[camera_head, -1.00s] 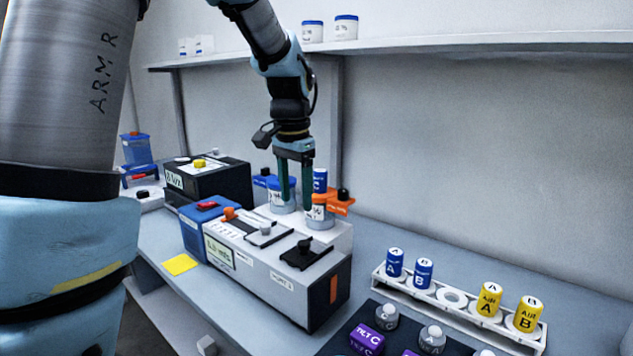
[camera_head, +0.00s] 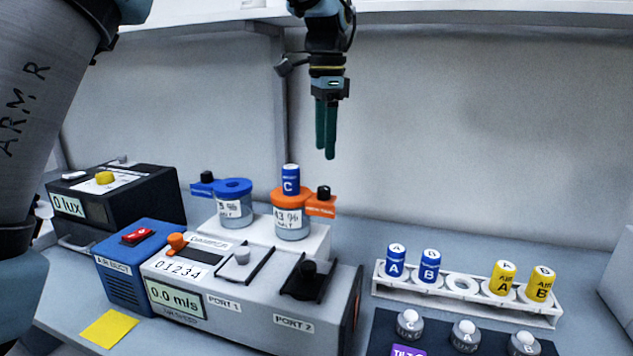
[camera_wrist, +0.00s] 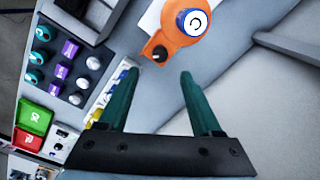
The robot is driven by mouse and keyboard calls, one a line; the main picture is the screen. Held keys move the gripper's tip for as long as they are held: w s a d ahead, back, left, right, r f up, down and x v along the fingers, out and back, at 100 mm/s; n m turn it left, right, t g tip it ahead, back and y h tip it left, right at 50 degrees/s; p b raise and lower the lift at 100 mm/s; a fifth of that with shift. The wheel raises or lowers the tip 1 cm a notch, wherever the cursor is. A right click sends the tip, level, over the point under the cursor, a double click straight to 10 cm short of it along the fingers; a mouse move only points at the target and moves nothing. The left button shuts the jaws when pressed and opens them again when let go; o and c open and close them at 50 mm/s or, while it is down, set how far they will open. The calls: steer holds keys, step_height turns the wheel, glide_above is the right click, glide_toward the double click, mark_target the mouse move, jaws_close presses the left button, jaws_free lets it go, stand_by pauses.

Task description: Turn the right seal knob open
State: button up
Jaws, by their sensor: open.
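The right jar (camera_head: 291,227) has an orange cap with a side arm (camera_head: 321,207) that carries a small black knob (camera_head: 323,192). A blue cylinder marked C (camera_head: 290,179) stands upright in that cap. In the wrist view the orange cap (camera_wrist: 183,40) and the black knob (camera_wrist: 160,53) lie just beyond the fingertips. My gripper (camera_head: 326,155) is open and empty, pointing down above the jar and a little to its right, apart from the knob. It also shows in the wrist view (camera_wrist: 160,76).
The left jar (camera_head: 235,207) has a blue cap and its own black knob (camera_head: 207,177). Both stand on a white block behind the grey port box (camera_head: 250,317). A white rack (camera_head: 461,287) with blue and yellow cylinders is at right. Air above the jars is clear.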

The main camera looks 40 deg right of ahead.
mark_target(324, 188)
step_height(324, 188, down, 9)
steer(key=shift+w+f+p, duration=0.1)
steer(key=shift+w+p, duration=0.05)
steer(key=shift+p, duration=0.6)
jaws_close()
